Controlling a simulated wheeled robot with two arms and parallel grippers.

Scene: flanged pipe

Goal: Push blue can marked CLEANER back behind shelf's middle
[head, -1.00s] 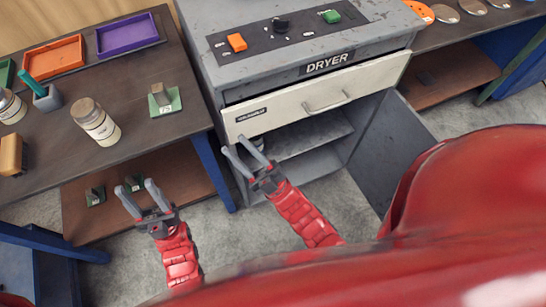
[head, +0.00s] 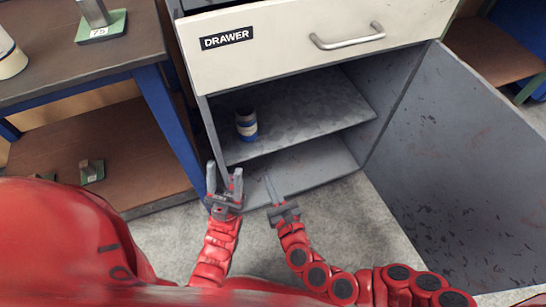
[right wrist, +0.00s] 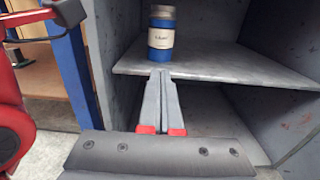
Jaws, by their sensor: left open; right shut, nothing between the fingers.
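The blue can (head: 246,124) with a pale label stands upright near the front left of the cabinet's shelf (head: 310,115). In the right wrist view the can (right wrist: 161,39) stands close to the shelf's front edge; its label text is too small to read surely. My right gripper (head: 270,182) is shut and empty, in front of the shelf. In the right wrist view its fingertips (right wrist: 163,72) point toward the can, just below it in the picture; contact cannot be told. My left gripper (head: 225,172) is open and empty, left of the right one, near the cabinet's left side.
The drawer (head: 290,38) above the shelf has a bar handle. The cabinet door (head: 450,150) stands open on the right. A workbench (head: 75,55) with a blue leg (head: 170,125) stands on the left. The shelf is bare right of the can.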

